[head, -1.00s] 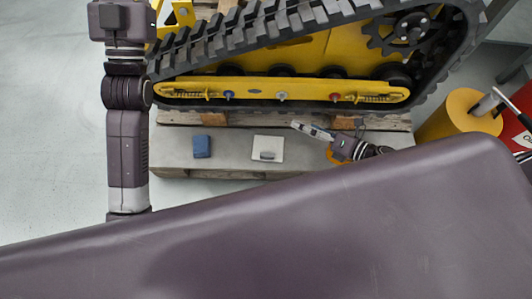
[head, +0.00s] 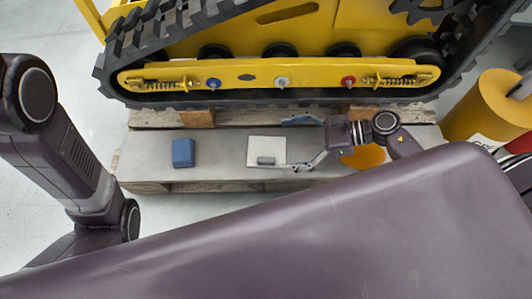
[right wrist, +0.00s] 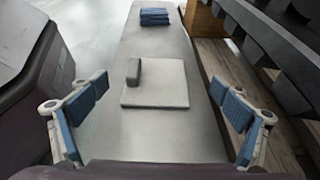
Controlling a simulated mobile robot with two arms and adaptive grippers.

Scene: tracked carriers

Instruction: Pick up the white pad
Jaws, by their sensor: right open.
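The white pad (head: 278,146) lies flat on the grey board, with a small grey block (head: 266,160) on its near edge. The pad also shows in the right wrist view (right wrist: 160,91), with the grey block (right wrist: 134,72) upright on its left side. My right gripper (head: 290,145) is open and empty. Its fingertips are spread at the pad's right edge in the head view. In the right wrist view its blue-padded fingers (right wrist: 160,90) stand wide on either side of the pad. My left arm shows at the left, but its gripper is out of view.
A blue folded item (head: 183,153) lies left of the pad on the grey board (head: 222,172). An orange round thing (head: 365,158) is partly hidden by my right gripper. The yellow tracked carrier (head: 280,73) stands behind. A yellow cylinder (head: 485,105) stands at the right.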

